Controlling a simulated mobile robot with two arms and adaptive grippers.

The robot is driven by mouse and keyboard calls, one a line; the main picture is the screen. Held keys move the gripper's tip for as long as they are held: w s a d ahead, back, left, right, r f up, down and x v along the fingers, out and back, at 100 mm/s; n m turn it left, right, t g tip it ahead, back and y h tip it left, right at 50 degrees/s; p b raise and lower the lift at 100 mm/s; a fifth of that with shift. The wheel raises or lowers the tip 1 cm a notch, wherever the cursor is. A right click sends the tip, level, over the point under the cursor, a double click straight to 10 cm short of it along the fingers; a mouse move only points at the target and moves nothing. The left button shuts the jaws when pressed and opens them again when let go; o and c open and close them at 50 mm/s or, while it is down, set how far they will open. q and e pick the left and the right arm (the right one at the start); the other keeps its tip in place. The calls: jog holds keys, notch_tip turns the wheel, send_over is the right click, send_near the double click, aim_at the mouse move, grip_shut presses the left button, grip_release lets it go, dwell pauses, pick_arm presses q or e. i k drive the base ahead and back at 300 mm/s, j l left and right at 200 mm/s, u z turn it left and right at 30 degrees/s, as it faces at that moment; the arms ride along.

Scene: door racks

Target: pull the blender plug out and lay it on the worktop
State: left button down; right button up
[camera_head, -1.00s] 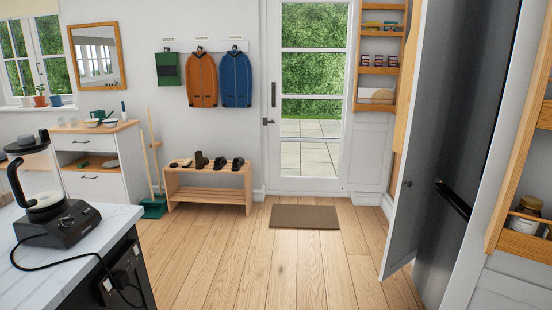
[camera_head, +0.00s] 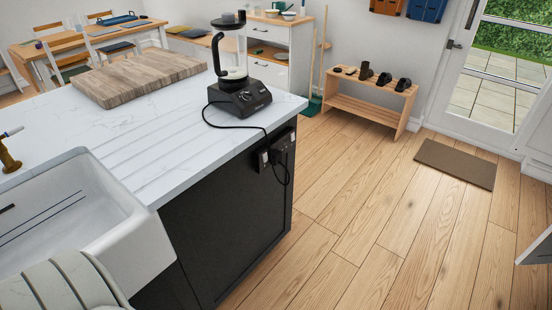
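The blender (camera_head: 241,75), with a black base and clear jug, stands upright near the far right corner of the white marbled worktop (camera_head: 170,125). Its black cord (camera_head: 232,126) runs over the worktop edge and hangs in a loop down the dark end panel. The exact fit of the plug is too small to tell. Neither of my grippers is in view.
A wooden chopping board (camera_head: 139,77) lies on the worktop left of the blender. The wooden floor (camera_head: 370,220) right of the island is clear up to the shoe bench (camera_head: 372,103).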

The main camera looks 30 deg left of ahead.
aim_at(277, 155)
jog(key=i+u, duration=0.1)
jog(key=u, duration=0.35)
jog(key=l+u, duration=0.1)
jog(key=u, duration=0.35)
jog(key=i+l+u, duration=0.1)
jog(key=u, duration=0.3)
jog(key=i+l+u, duration=0.1)
jog(key=u, duration=0.35)
jog(key=i+l+u, duration=0.2)
jog(key=l+u, duration=0.2)
jog(key=l, duration=0.45)
jog(key=i+l+u, duration=0.1)
jog(key=l+u, duration=0.3)
jog(key=l, duration=0.5)
jog(key=k+l+u, duration=0.1)
jog(key=l+u, duration=0.25)
jog(key=l, duration=0.55)
jog(key=k+l, duration=0.1)
jog(key=l, duration=1.2)
